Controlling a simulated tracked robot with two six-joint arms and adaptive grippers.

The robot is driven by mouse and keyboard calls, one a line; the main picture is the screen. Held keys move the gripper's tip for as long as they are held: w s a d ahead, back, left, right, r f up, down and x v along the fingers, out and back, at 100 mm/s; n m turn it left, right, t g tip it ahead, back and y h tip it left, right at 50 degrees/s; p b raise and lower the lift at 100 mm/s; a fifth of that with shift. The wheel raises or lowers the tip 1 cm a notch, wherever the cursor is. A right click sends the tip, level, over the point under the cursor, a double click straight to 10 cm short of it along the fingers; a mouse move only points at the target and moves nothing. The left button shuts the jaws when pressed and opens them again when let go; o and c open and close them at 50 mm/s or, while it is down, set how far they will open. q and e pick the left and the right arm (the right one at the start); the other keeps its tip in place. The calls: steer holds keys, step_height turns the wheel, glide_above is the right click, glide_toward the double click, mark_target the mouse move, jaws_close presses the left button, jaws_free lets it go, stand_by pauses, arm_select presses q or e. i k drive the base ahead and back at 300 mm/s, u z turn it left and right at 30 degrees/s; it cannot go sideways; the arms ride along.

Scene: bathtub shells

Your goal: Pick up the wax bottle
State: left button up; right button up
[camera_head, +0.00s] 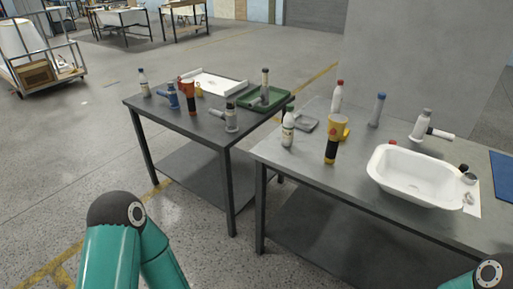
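Several bottles stand on two grey tables, and I cannot read a label to tell which one is the wax bottle. A white bottle with a green cap (288,130) stands upright near the left edge of the right table (290,165). Behind it stands a white bottle with a red cap (337,98), and to the right a grey one with a blue cap (377,112). A white bottle with a dark cap (144,86) stands at the back left of the left table (150,105). Only my teal arm links show at the bottom; both grippers are out of view.
A yellow and black tool (332,142) stands near the right table's front. A white basin (415,178) fills that table's right part. The left table holds a green tray (282,97), a white tray (228,86) and several tools. A narrow gap separates the tables.

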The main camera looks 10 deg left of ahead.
mark_target(287, 133)
steer(key=z, duration=0.85)
steer(key=k, duration=0.2)
steer(key=u, duration=1.75)
steer(key=i, duration=1.85)
steer(key=z, duration=0.6)
